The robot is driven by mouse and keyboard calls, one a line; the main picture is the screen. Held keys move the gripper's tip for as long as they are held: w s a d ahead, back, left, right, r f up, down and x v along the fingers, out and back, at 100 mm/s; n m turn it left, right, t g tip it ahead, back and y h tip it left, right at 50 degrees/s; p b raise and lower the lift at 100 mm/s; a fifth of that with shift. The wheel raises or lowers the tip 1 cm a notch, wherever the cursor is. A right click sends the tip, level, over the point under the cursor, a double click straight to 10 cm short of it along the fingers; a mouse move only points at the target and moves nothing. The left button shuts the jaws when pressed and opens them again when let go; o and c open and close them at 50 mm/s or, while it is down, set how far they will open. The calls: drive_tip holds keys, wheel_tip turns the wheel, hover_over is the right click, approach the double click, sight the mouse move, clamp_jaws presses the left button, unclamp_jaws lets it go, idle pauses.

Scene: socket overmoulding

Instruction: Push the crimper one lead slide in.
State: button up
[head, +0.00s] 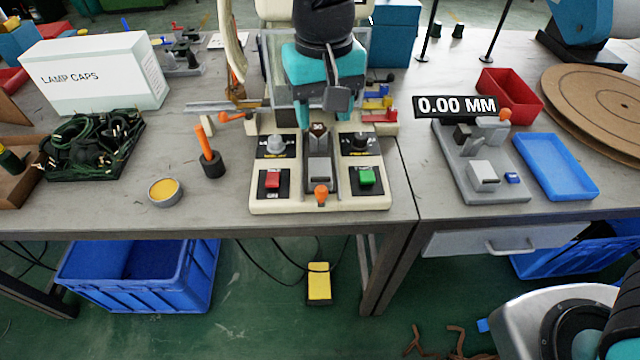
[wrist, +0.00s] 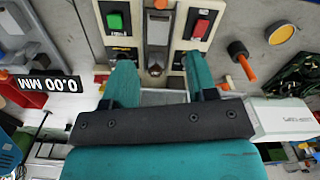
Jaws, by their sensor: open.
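The crimper (head: 262,200) is a cream machine in the middle of the bench, with a red button at left, a green one at right and two knobs. Its lead slide (head: 320,172) is a grey block on the centre track, with an orange knob (head: 321,191) at the crimper's front edge. The slide also shows in the wrist view (wrist: 157,32), between the buttons. My teal gripper (head: 320,118) is open and empty, above the rear of the crimper behind the slide. In the wrist view its fingers (wrist: 158,62) are apart on either side of the track.
An orange-handled tool in a black holder (head: 211,163) and a yellow-filled tin (head: 165,191) stand left of the crimper. A gauge fixture (head: 497,190) and blue tray (head: 556,168) lie at right. The bench in front of the crimper is a narrow strip.

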sight(321, 188)
wheel_tip(321, 188, down, 17)
drive_tip(key=shift+a+f, duration=0.1)
drive_tip(key=shift+f, duration=0.1)
drive_tip(key=shift+c, duration=0.4)
